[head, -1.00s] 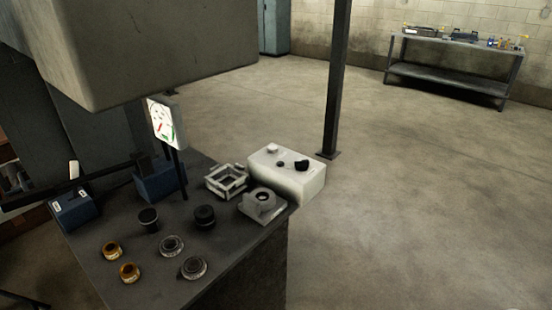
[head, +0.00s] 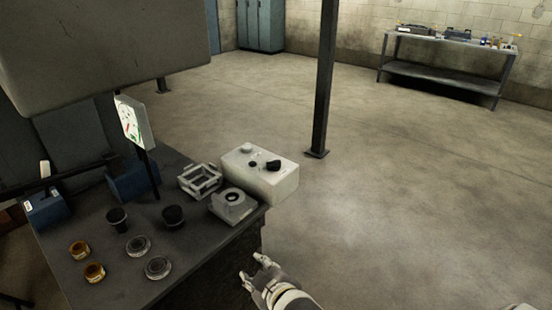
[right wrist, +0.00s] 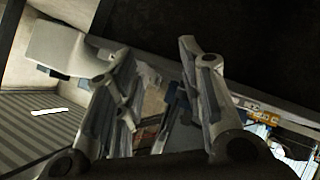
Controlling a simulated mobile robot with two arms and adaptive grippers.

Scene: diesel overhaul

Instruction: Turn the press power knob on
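The white control box (head: 262,180) stands at the right back end of the press table. On its top are a larger black knob (head: 273,165), a smaller dark knob (head: 253,163) and a pale round button (head: 246,149). No label is readable, so I cannot tell which is the power knob. My right gripper (head: 254,271) is in front of the table's right side, nearer than the box and apart from it. In the right wrist view its fingers (right wrist: 155,58) are spread with nothing clearly held between them. My left gripper is not in view.
The table (head: 190,278) carries a grey bearing block (head: 234,204), a square frame (head: 200,181), dark cups, rings and blue blocks. A gauge (head: 131,121) stands under the large press body (head: 100,45). A post (head: 325,90) rises behind the box. Floor at right is clear.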

